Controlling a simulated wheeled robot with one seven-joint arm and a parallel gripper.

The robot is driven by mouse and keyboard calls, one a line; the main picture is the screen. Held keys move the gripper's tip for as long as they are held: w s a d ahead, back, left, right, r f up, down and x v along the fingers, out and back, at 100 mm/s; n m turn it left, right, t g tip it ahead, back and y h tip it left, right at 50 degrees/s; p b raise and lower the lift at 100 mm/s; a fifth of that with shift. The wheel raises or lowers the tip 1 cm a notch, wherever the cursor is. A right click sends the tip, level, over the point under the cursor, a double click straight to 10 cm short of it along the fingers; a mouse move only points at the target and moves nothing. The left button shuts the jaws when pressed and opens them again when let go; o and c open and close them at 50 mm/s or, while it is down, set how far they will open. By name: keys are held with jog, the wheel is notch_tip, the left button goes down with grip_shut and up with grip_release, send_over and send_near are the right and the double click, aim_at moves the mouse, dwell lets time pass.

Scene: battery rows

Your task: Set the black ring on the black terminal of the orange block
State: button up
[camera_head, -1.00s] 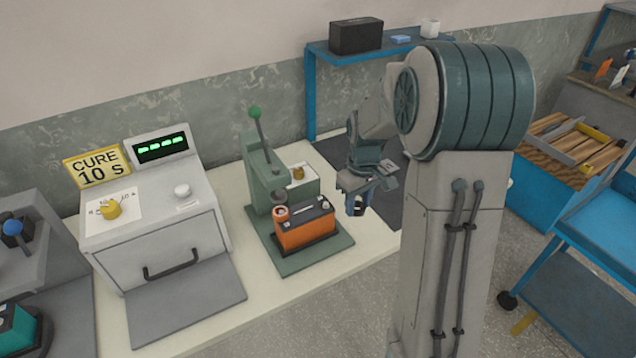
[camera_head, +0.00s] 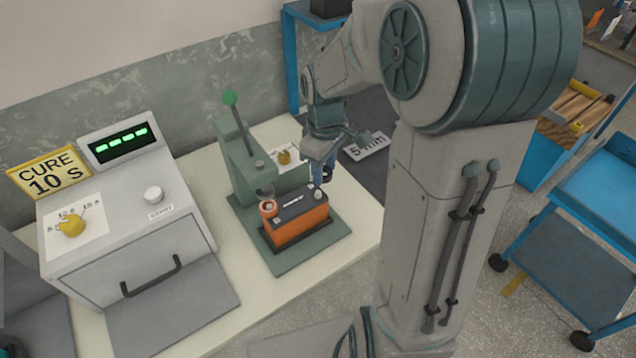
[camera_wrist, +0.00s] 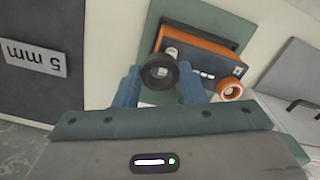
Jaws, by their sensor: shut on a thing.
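The orange block (camera_head: 300,230) has a dark top and sits on the green base plate of the press. An orange ring (camera_head: 268,209) is around the terminal at its left end; it also shows in the wrist view (camera_wrist: 230,90). A pale grey terminal (camera_head: 318,195) stands at the right end. My gripper (camera_wrist: 158,88) is shut on the black ring (camera_wrist: 147,72), held flat between the blue fingertips. In the wrist view the ring overlaps the block's edge, close to the pale terminal (camera_wrist: 171,51). In the head view my gripper (camera_head: 321,178) is just behind the right end, hiding most of the ring.
A green press (camera_head: 243,165) with a lever stands behind and left of the block. A grey curing oven (camera_head: 130,235) is on the left. A dark mat with a "5 mm" label (camera_head: 368,146) lies right of my gripper. Bare table shows in front of the base plate.

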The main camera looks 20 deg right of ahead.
aim_at(318, 192)
jog(key=shift+s+a+f, duration=0.3)
jog(key=shift+a+f, duration=0.25)
jog(key=shift+a, duration=0.2)
jog(key=shift+f, duration=2)
jog(key=shift+f, duration=0.1)
jog(key=o, duration=0.9)
jog(key=shift+o, duration=0.2)
